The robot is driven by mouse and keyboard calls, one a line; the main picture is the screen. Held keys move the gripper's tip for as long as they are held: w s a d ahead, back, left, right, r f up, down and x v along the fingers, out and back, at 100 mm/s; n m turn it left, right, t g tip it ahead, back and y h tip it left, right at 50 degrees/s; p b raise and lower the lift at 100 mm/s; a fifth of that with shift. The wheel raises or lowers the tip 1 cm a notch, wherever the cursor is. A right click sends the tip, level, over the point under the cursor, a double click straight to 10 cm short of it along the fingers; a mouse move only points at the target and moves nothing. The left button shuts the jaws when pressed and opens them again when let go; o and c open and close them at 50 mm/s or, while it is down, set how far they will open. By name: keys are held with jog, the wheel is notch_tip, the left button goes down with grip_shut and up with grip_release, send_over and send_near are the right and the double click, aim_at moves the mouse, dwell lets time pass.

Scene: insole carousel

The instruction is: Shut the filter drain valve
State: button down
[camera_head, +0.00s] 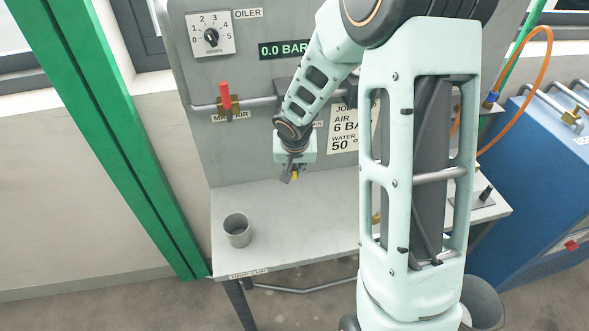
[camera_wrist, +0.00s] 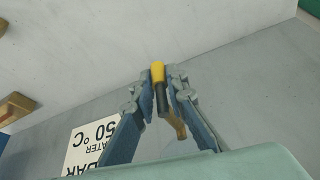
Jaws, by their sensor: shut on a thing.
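The filter drain valve shows in the wrist view as a small lever with a yellow tip (camera_wrist: 157,72), a dark stem (camera_wrist: 162,101) and a brass-coloured part (camera_wrist: 177,124) behind it. My gripper (camera_wrist: 158,84) has its two fingers on either side of the lever, closed on it near the yellow tip. In the head view my gripper (camera_head: 291,174) hangs in front of the grey panel, above the bench, with a bit of yellow (camera_head: 296,176) at its fingertips. The rest of the valve is mostly hidden there by my wrist.
A red-handled valve (camera_head: 225,96) sits on the pipe to the left, labelled main air. A dial (camera_head: 211,37) marked oiler and a 0.0 bar display (camera_head: 280,49) are above. A grey cup (camera_head: 237,230) stands on the bench (camera_head: 300,250). A blue machine (camera_head: 540,180) is at right.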

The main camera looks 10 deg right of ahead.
jog(key=shift+f+b, duration=0.3)
jog(key=shift+b, duration=0.9)
jog(key=shift+h+b, duration=0.4)
jog(key=shift+b, duration=0.25)
jog(key=h+b, duration=0.1)
jog(key=b, duration=0.5)
jog(key=shift+d+f+n+h, duration=0.15)
jog(key=shift+d+n+h, duration=0.15)
jog(key=shift+h, duration=0.1)
jog(key=h+b, duration=0.1)
jog(key=b, duration=0.2)
jog(key=h+b, duration=0.1)
jog(key=b, duration=0.3)
jog(key=shift+d+h, duration=0.3)
jog(key=shift+d+r+n+t+h+b, duration=0.3)
jog(key=shift+r+n+t+h+b, duration=0.25)
jog(key=shift+h+b, duration=1.6)
jog(key=shift+d+r+n+t+h+b, duration=0.35)
jog(key=shift+r+n+h+b, duration=0.45)
jog(key=shift+h+b, duration=1.35)
jog(key=shift+d+r+n+t+h+b, duration=0.2)
jog(key=shift+r+n+t+h+b, duration=0.4)
jog(key=shift+h+b, duration=1.55)
jog(key=shift+y+b, duration=0.75)
jog(key=shift+b, duration=0.05)
